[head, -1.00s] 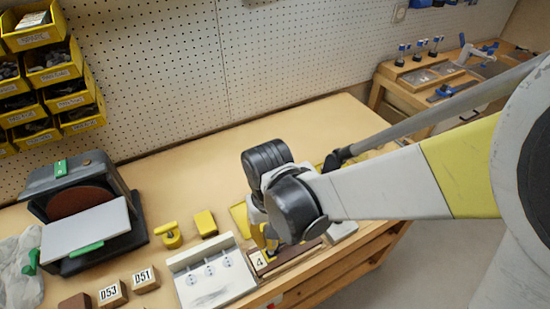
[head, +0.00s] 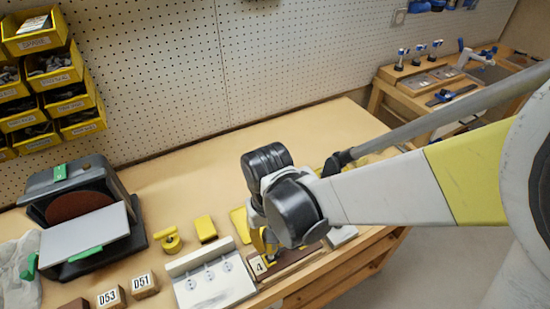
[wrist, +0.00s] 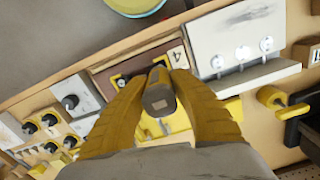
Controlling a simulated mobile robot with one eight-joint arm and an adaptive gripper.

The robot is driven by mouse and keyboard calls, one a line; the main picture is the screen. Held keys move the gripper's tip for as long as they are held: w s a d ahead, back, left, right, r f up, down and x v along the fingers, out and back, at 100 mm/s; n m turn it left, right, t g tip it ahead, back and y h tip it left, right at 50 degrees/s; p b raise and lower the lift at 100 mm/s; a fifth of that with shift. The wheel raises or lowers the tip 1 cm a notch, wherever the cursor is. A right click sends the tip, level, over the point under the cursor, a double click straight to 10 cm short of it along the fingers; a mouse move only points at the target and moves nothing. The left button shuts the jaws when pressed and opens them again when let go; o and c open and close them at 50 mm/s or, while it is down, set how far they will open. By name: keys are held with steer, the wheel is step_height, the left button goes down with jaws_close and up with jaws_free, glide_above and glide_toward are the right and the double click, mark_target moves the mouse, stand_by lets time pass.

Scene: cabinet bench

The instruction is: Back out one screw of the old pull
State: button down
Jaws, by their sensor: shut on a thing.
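My gripper (wrist: 158,85) has two yellow fingers closed on a dark grey, blocky tool end (wrist: 159,97), seen nearly end-on in the wrist view. The tool's lower part is hidden. Behind it lies a brown drawer front (wrist: 108,78) with a label "4" (wrist: 176,56). A dark pull (wrist: 120,80) shows partly beside the tool. Its screws are hidden, and I cannot tell whether the tool touches one. In the head view my gripper (head: 268,246) is over the brown front (head: 298,262), close to the "4" label (head: 258,267), largely hidden by my wrist.
A pale plate with several round fittings (head: 212,285) stands just left of the brown front. Yellow blocks (head: 205,228), a yellow clamp-like piece (head: 171,240), blocks D53 and D51 (head: 144,284), and a sander (head: 85,215) are further left.

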steer(key=shift+r+p, duration=2.4)
steer(key=shift+r, duration=0.6)
